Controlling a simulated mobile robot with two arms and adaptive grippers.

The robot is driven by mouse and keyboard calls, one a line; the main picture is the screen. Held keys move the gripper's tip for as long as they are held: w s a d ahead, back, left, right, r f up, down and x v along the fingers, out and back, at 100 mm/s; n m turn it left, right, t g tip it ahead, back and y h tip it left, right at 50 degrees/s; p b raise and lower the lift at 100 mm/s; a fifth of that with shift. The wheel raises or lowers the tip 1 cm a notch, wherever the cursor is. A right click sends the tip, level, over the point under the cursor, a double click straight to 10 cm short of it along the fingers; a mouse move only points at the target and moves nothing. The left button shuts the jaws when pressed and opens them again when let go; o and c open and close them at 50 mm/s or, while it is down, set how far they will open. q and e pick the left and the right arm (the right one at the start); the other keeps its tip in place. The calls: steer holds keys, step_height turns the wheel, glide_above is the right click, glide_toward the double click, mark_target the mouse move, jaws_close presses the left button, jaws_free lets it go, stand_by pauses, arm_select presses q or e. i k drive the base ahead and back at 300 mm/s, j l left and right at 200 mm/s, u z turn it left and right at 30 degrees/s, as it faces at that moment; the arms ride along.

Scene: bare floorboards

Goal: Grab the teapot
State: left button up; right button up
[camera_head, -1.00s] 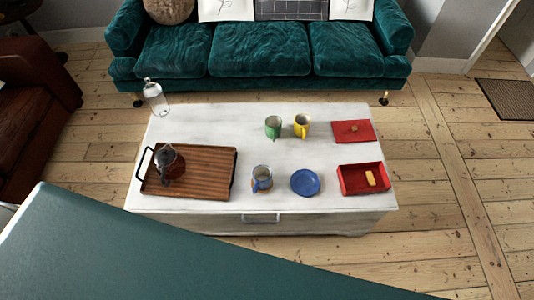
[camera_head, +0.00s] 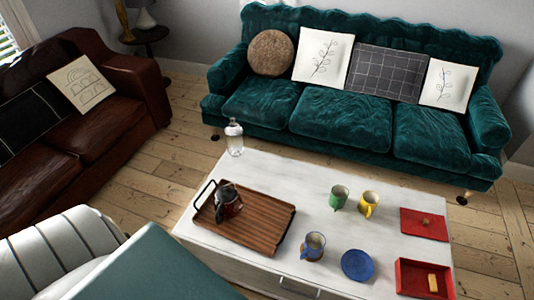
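The teapot (camera_head: 228,200), dark with a reddish-brown glassy body, stands upright on a wooden tray (camera_head: 262,228) with black handles. The tray lies at the left end of the white coffee table (camera_head: 300,178). Neither of my grippers shows in the head view. A teal surface fills the lower left of the picture, in front of the table.
A clear bottle (camera_head: 234,138) stands at the table's far left corner. Green (camera_head: 338,197), yellow (camera_head: 369,204) and blue-grey (camera_head: 313,246) mugs, a blue plate (camera_head: 358,265), a red box (camera_head: 412,280) and its red lid (camera_head: 423,225) stand right. Sofas (camera_head: 340,117) border the table's back and left.

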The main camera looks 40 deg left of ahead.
mark_target(229, 211)
steer(key=u, duration=1.55)
steer(key=z, duration=0.4)
steer(key=i+j+z, duration=0.1)
steer(key=j+z, duration=0.2)
steer(key=z, duration=0.15)
steer(key=j+z, duration=0.35)
steer(key=z, duration=0.15)
steer(key=j+z, duration=0.3)
steer(key=z, duration=0.15)
